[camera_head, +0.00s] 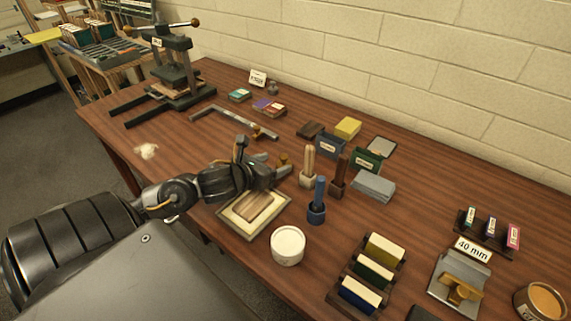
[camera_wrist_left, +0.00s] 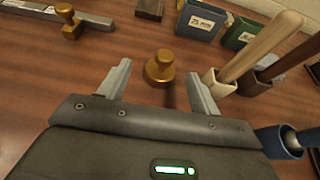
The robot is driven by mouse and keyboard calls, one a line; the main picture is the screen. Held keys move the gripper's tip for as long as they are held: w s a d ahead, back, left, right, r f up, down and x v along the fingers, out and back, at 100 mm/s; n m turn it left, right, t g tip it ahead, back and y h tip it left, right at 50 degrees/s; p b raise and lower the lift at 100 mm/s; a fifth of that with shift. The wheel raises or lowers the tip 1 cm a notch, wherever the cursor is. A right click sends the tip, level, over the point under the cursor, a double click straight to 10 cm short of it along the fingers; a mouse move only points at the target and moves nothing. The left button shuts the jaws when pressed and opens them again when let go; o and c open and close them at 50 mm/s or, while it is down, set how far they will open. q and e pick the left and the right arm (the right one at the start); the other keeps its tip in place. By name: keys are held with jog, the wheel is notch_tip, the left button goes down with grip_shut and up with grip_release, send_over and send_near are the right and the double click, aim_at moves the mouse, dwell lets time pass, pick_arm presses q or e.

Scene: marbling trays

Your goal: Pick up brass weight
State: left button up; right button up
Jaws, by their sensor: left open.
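The brass weight (camera_wrist_left: 160,68) is a small round knobbed piece standing upright on the wooden table. In the left wrist view it sits between the two fingers of my left gripper (camera_wrist_left: 158,85), a little beyond the fingertips' line, with visible gaps on both sides. In the head view the brass weight (camera_head: 283,159) shows just past my left gripper (camera_head: 275,170), which partly hides its base. The left gripper is open and empty. A second brass piece (camera_wrist_left: 70,22) stands at a grey metal square (camera_wrist_left: 40,12). My right gripper is not in view.
A press (camera_head: 172,75) stands back left. Table left of the gripper is mostly clear.

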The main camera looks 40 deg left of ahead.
aim_at(283, 162)
pick_arm(q)
jog(key=shift+w+f, duration=0.2)
jog(key=shift+w, duration=0.5)
jog(key=shift+w+f, duration=0.15)
jog(key=shift+w, duration=0.1)
jog(key=shift+w+f+p, duration=0.1)
jog(key=shift+w+p, duration=0.2)
jog(key=shift+w, duration=0.05)
jog(key=x, duration=0.3)
jog(key=shift+w+d+f+p, duration=0.15)
jog(key=shift+w+f+p, duration=0.15)
jog(key=shift+p, duration=0.1)
jog(key=shift+w+f, duration=0.15)
jog(key=shift+w, duration=0.15)
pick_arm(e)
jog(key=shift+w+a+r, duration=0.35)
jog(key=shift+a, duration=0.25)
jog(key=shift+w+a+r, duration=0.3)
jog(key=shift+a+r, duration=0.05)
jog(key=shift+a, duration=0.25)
pick_arm(q)
jog(key=shift+c, duration=0.2)
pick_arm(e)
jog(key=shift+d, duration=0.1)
